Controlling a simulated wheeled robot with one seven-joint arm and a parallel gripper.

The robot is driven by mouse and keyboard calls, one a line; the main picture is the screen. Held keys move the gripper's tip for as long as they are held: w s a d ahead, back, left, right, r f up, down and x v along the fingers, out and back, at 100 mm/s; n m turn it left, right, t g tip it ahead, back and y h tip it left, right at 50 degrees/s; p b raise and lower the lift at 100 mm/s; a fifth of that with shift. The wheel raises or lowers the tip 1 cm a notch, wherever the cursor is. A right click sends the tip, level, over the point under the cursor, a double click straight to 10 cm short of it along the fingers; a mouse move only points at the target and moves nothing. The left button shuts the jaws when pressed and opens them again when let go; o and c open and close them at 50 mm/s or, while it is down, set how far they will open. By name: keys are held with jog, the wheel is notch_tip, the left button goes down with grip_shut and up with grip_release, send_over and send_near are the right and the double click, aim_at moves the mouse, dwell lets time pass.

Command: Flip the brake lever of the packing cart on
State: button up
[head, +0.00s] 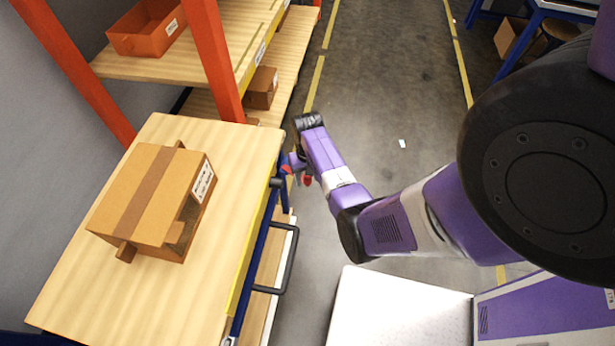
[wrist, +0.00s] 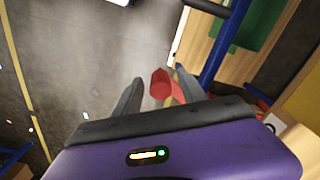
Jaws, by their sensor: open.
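The packing cart has a light wooden top (head: 235,160) and a blue frame (head: 257,240); the frame also shows in the wrist view (wrist: 222,50). A red part, which looks like the brake lever (head: 307,181), is at the cart's right side, partly hidden by my arm. In the wrist view the red lever (wrist: 160,84) lies between the two dark fingers of my gripper (wrist: 158,76). The fingers are open and spread to either side of it. I cannot tell whether either finger touches it. In the head view the fingers are mostly hidden behind my wrist.
A cardboard box (head: 150,200) sits on the cart top. A black push handle (head: 286,262) sticks out from the cart's side. An orange-posted shelf (head: 215,60) with bins stands behind. The grey floor (head: 390,90) to the right is mostly clear.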

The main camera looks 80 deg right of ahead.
grip_shut()
dwell(1.4)
